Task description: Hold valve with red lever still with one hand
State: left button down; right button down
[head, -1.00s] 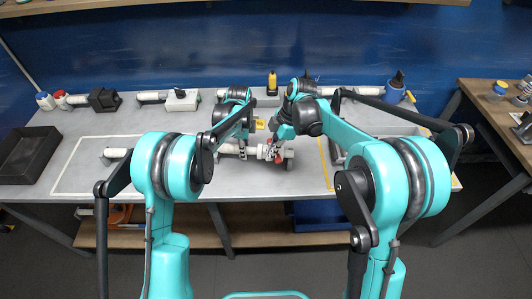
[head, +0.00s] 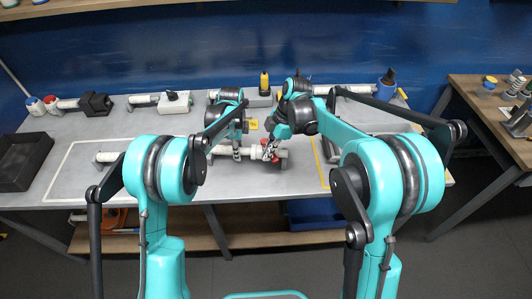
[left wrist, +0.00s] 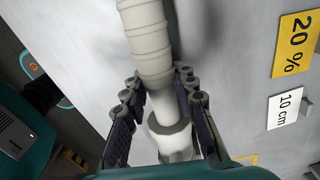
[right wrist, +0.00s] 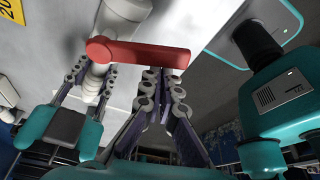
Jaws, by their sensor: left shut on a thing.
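The valve with red lever (head: 256,152) is part of a white pipe lying across the front middle of the table. Its red lever (right wrist: 140,53) crosses the right wrist view. My left gripper (left wrist: 160,105) is shut around a narrow white section of this piece, between a ribbed part and a wider collar; the head view shows it left of the lever (head: 238,153). My right gripper (right wrist: 161,82) is at the lever's free end, its fingertips close together, apparently with nothing between them. Contact with the lever cannot be told.
A black tray (head: 22,162) sits at the table's left end. White and black fittings, such as a black block (head: 96,103), line the back edge. A yellow "20 %" label (left wrist: 296,43) and a white "10 cm" label (left wrist: 287,108) lie beside the pipe. A side table (head: 470,82) stands right.

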jog(key=shift+w+d, duration=0.25)
jog(key=shift+d, duration=0.8)
jog(key=shift+w+d, duration=1.65)
jog(key=shift+d, duration=0.1)
